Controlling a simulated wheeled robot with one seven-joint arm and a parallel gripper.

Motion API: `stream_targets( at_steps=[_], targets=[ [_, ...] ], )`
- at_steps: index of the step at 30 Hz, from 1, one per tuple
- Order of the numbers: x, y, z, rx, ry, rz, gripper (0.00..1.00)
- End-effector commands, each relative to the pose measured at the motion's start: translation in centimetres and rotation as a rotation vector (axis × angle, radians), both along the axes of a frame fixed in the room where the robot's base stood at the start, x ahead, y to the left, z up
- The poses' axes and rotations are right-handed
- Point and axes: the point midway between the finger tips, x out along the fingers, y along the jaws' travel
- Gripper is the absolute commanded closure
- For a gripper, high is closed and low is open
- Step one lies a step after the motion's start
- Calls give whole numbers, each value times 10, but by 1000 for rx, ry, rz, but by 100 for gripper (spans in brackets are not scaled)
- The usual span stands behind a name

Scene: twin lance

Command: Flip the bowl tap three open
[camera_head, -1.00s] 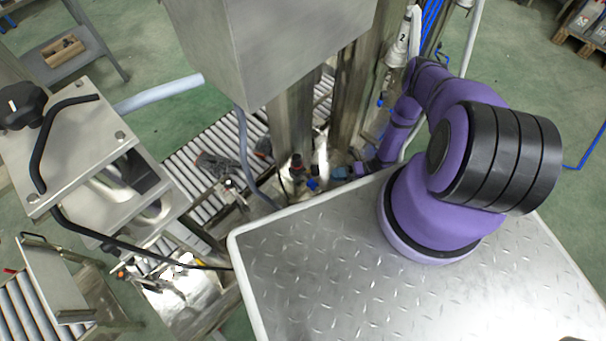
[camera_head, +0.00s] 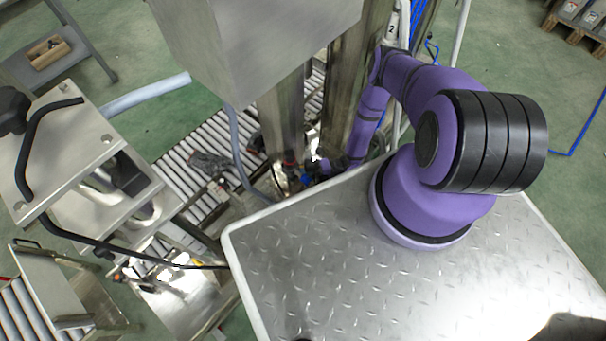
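My purple arm reaches forward from the base, bends down past the steel post, and ends near a cluster of small fittings. The gripper at its end is too small and partly hidden, so its fingers cannot be made out. Small red and blue tap-like fittings (camera_head: 290,163) sit at the foot of the steel post, just left of the arm's end. I cannot tell which is bowl tap three or whether it is open. A white part marked "2" (camera_head: 391,29) stands upright behind the arm.
A large steel box (camera_head: 255,45) hangs over the post (camera_head: 283,115). A roller conveyor (camera_head: 190,150) runs below. A steel machine with black handles (camera_head: 75,150) stands at left. A grey hose (camera_head: 238,150) hangs near the fittings.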

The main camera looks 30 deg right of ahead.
Motion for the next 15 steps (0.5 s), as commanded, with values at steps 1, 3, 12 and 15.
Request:
stream_targets(
  at_steps=[1, 3, 12, 15],
  targets=[
    [0, 3, 0, 0, 0, 1, 66],
    [1, 5, 0, 0, 0, 0, 66],
    [1, 7, 0, 0, 0, 0, 68],
    [1, 7, 0, 0, 0, 0, 91]
  ],
)
